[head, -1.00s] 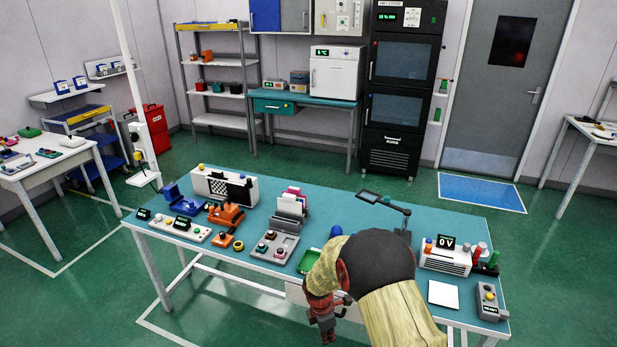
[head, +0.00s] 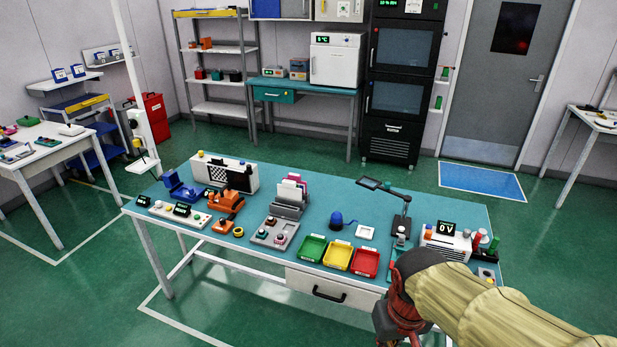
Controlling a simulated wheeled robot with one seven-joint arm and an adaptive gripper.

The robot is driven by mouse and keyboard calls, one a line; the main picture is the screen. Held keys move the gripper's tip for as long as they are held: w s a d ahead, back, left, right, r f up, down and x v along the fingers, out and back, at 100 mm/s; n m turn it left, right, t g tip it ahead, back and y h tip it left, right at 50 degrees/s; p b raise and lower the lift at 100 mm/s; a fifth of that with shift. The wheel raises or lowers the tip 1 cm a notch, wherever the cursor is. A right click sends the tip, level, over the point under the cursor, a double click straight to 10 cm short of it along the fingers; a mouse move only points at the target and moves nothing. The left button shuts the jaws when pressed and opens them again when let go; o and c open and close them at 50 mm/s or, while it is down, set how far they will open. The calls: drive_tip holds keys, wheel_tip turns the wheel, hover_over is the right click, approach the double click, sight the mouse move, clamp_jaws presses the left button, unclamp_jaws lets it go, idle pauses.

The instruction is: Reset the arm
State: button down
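My arm (head: 485,305) reaches in from the lower right of the head view, in a pale yellow sleeve with a dark joint. My gripper (head: 398,338) hangs low in front of the workbench's front edge, right of the drawer. It is red and dark, and cut by the bottom of the picture. Its fingertips are not clear, so I cannot tell if it is open or holds something. The arm covers the front right part of the teal workbench (head: 330,190).
On the bench are green (head: 312,248), yellow (head: 338,255) and red (head: 366,263) trays, a magnifier lamp (head: 400,205), a blue dome (head: 337,220), a 0 V power supply (head: 446,240) and an orange device (head: 227,203). A drawer (head: 325,290) is under the front edge. Green floor lies open at left front.

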drive_tip(key=s+d+r+m+t, duration=0.1)
drive_tip(key=s+d+r+t, duration=0.2)
drive_tip(key=r, duration=0.5)
drive_tip(key=shift+s+r+m+t+b, duration=0.15)
drive_tip(key=shift+s+m+t+b, duration=0.25)
drive_tip(key=shift+s, duration=1)
